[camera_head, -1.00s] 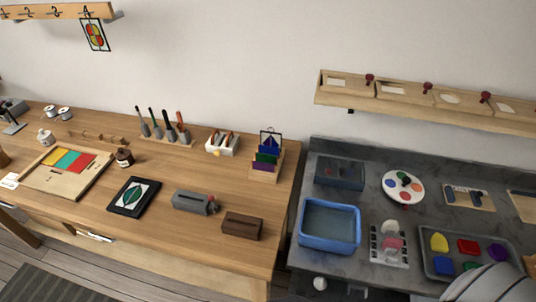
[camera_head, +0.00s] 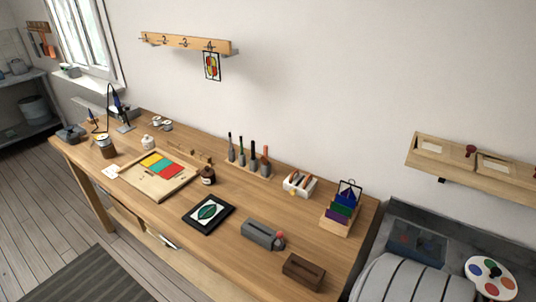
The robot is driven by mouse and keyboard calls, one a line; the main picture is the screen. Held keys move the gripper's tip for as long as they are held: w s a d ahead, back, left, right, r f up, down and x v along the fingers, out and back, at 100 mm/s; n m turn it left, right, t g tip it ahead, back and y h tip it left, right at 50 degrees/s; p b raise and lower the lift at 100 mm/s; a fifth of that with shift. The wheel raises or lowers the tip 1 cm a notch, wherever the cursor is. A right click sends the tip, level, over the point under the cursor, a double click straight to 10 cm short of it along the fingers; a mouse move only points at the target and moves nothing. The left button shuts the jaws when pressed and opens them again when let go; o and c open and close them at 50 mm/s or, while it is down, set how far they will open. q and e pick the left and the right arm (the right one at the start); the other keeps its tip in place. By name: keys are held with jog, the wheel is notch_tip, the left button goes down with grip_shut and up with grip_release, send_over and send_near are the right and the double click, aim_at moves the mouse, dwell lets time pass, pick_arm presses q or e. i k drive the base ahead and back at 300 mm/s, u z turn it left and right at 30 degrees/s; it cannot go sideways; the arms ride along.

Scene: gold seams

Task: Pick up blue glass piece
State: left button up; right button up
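A blue glass piece (camera_head: 346,198) stands upright in a small wooden rack (camera_head: 334,227) at the right end of the wooden bench. Green and purple glass pieces (camera_head: 338,216) stand in front of it in the same rack. A framed glass piece (camera_head: 348,185) shows behind the blue one. Neither of my grippers is in view.
The wooden bench (camera_head: 230,240) also bears a grey tool (camera_head: 262,234), a brown block (camera_head: 303,271), a white holder (camera_head: 299,184), a tool stand (camera_head: 250,168), a black-framed leaf panel (camera_head: 208,214) and a wooden tray (camera_head: 135,180). A shelf (camera_head: 470,165) hangs at right.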

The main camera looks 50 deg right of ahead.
aim_at(348, 202)
jog(key=u, duration=0.55)
jog(key=i, duration=1.2)
jog(key=z, duration=2.6)
